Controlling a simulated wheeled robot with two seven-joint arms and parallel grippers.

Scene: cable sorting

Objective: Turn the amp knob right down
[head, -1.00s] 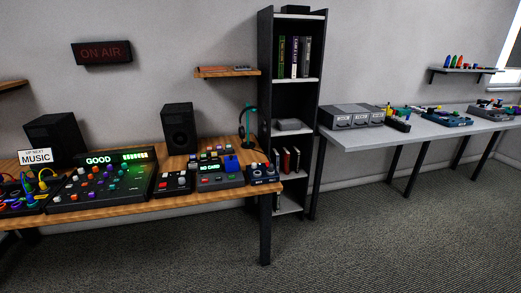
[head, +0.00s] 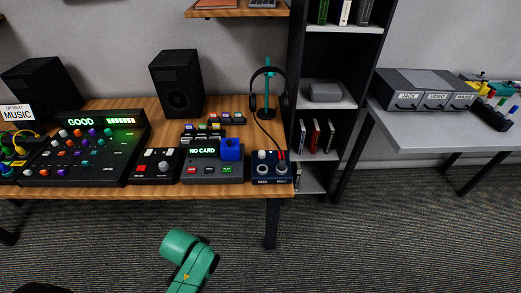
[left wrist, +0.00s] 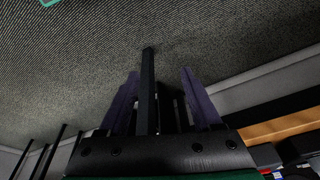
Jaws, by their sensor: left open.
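The likely amp is a small dark blue box (head: 271,180) at the right end of the wooden desk in the head view. It has round pale knobs (head: 263,170) on its front and a red part on top. Its labels and knob settings are too small to read. My left gripper (left wrist: 160,73) shows in the left wrist view, with two purple fingers spread apart and nothing held. It points over the carpet, away from the amp. My right gripper is in no view. A green arm link of mine is at the bottom of the head view.
Headphones hang on a green stand (head: 267,90) behind the blue box. A console reading NO CARD (head: 225,172) stands to its left, then a small button box (head: 155,166) and a mixer (head: 85,150). A bookshelf (head: 325,95) is right of the desk. Carpet lies clear in front.

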